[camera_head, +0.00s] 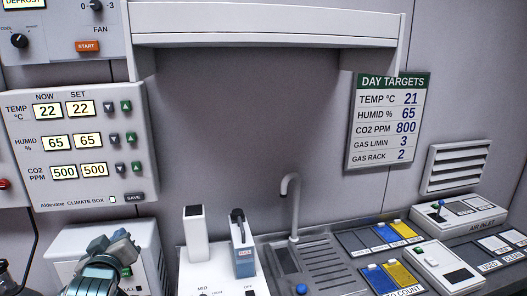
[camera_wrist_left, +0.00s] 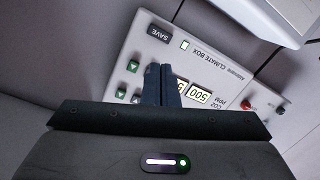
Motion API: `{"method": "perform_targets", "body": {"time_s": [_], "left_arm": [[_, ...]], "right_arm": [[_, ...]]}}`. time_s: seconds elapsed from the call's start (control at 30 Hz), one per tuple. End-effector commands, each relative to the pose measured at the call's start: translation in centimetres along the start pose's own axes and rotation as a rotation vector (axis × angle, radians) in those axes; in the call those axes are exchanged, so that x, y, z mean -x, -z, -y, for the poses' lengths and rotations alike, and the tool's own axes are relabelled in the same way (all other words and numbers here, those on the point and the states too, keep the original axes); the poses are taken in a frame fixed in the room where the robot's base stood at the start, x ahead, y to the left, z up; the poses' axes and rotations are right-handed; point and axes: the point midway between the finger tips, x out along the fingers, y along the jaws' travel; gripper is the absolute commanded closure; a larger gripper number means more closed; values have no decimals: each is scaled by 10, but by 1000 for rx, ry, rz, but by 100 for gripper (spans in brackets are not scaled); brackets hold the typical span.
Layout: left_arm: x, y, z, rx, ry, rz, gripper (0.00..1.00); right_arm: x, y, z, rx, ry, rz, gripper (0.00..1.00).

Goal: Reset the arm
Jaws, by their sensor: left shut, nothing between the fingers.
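My left gripper (camera_head: 122,240) is at the lower left of the head view, in front of a white box and below the climate box panel (camera_head: 140,160). In the left wrist view its two dark fingers (camera_wrist_left: 162,84) are together, with nothing seen between them. Beyond the fingers the climate box panel (camera_wrist_left: 205,60) shows at a slant, with its SAVE button and green and dark arrow buttons. The fingers cover part of its CO2 readout; whether they touch the panel cannot be told. In the head view the panel reads 22/22, 65/65 and 500/500. My right gripper is not in view.
A DAY TARGETS sign (camera_head: 387,122) hangs on the wall. Below are a sink (camera_head: 325,262) with a tap (camera_head: 293,205), a white block (camera_head: 194,234), a blue-grey device (camera_head: 243,250), blue and yellow pads, and an air inlet unit (camera_head: 458,212). The wall area between panel and sign is clear.

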Motion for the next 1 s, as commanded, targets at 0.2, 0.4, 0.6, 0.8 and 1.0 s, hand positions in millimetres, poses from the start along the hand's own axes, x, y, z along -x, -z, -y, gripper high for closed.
{"method": "perform_targets", "body": {"time_s": [0.2, 0.4, 0.6, 0.8, 1.0], "left_arm": [[57, -132, 60, -228, 81, 352, 100], [137, -224, 109, -421, 96, 672, 100], [206, -272, 139, -547, 72, 902, 100], [262, -299, 159, -629, 38, 1073, 100], [273, -332, 176, -661, 24, 1157, 100]], "right_arm": [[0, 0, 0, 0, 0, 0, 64], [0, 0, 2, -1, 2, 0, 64], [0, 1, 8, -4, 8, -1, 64], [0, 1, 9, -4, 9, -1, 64], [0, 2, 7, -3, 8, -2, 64]]}}
